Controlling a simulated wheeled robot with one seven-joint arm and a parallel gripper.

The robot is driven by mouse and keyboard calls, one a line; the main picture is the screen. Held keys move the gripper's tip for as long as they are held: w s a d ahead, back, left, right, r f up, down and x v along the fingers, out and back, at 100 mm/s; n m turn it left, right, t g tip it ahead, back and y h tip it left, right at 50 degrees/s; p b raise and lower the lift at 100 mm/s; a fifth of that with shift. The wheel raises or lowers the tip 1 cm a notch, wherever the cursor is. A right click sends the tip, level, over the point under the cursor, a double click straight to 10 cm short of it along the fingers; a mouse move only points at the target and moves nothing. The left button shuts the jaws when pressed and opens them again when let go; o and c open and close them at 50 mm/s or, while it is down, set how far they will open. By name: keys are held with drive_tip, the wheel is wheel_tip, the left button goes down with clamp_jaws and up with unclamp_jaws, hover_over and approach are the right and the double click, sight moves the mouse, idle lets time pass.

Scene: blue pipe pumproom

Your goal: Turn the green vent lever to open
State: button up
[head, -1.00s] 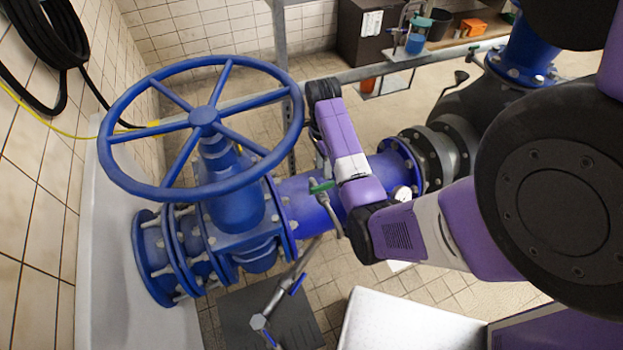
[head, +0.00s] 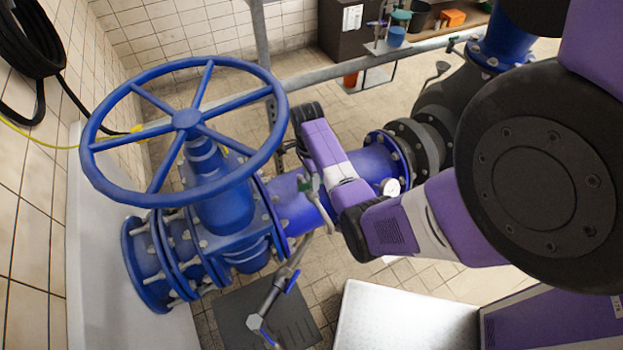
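The green vent lever (head: 308,184) is small and sits on a grey bent vent pipe on top of the blue pipe (head: 285,196), just right of the large valve's flange. Its green part looks roughly upright in the picture, but it is too small to read its exact setting. My purple arm passes close to its right. Dark parts that seem to belong to my gripper (head: 287,152) show above the lever, left of my wrist. The fingers are mostly hidden behind my arm. I cannot tell whether they touch the lever.
A big blue handwheel (head: 187,120) stands left of the lever. A grey rail (head: 350,75) crosses behind. A lower pipe with a blue-handled tap (head: 265,310) stands in front. A bench with pots (head: 450,30) is at the back.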

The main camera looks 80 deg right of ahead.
clamp_jaws()
drive_tip(key=shift+n+p, duration=0.3)
drive_tip(key=shift+n, duration=0.1)
drive_tip(key=n+p, duration=0.1)
drive_tip(key=n, duration=0.2)
drive_tip(key=shift+r, duration=0.1)
drive_tip(key=n+p, duration=0.1)
drive_tip(key=n, duration=0.2)
drive_tip(key=shift+w+n+p, duration=0.1)
drive_tip(key=shift+n+p, duration=0.2)
drive_tip(key=shift+p, duration=0.05)
drive_tip(key=n+p, duration=0.1)
drive_tip(key=n, duration=0.4)
drive_tip(key=shift+w, duration=0.1)
drive_tip(key=n+p, duration=0.1)
drive_tip(key=n, duration=0.4)
drive_tip(key=shift+w+n, duration=0.1)
drive_tip(key=shift+n, duration=0.3)
